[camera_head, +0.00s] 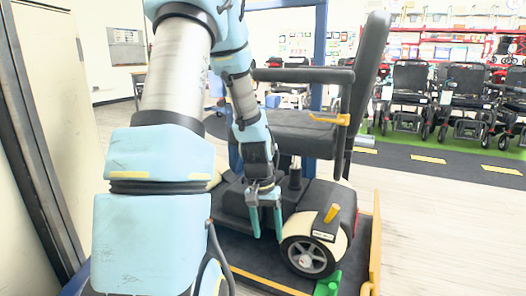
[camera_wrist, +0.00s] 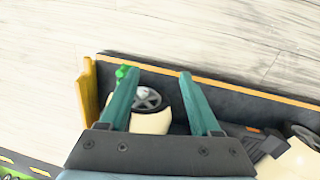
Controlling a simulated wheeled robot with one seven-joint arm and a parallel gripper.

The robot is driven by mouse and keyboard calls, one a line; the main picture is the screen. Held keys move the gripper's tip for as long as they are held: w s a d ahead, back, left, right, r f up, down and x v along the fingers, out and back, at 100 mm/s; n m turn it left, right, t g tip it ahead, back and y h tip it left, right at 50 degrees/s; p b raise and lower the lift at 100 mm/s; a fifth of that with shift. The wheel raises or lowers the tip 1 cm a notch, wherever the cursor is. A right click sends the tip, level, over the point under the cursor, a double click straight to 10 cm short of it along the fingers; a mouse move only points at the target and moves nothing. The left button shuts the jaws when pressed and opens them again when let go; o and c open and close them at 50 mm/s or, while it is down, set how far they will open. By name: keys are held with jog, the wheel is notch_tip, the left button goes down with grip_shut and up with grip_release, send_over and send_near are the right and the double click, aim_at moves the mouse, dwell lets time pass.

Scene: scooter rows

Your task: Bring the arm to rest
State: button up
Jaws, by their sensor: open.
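My arm reaches down from the upper left in the head view, bent at the elbow. My gripper (camera_head: 265,222) hangs with its fingers pointing down, in front of a black and cream mobility scooter (camera_head: 321,208). The fingers are apart with nothing between them. In the wrist view my gripper (camera_wrist: 155,88) shows two teal fingers spread wide. The scooter's wheel and cream cover (camera_wrist: 150,121) show beyond and below the fingers. I cannot tell how much space lies between the fingers and the scooter.
The scooter stands on a dark platform (camera_head: 262,275) with yellow edges; a green block (camera_head: 328,284) lies by the wheel. A pale panel (camera_head: 55,95) stands close on the left. Several wheelchairs (camera_head: 466,92) line the right back. Pale floor (camera_head: 440,235) at right is clear.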

jog(key=s+a+r+n+t+y+p, duration=0.1)
jog(key=s+a+r+n, duration=0.1)
jog(key=s+a+r, duration=0.3)
jog(key=s+a+r+n+t+p, duration=0.1)
jog(key=s+a+r+p, duration=0.15)
jog(key=r, duration=0.45)
notch_tip(320, 180, up, 37)
jog(key=p, duration=3.5)
jog(key=shift+w+a+f+p, duration=0.15)
jog(key=shift+a+p, duration=0.05)
jog(key=shift+p, duration=0.15)
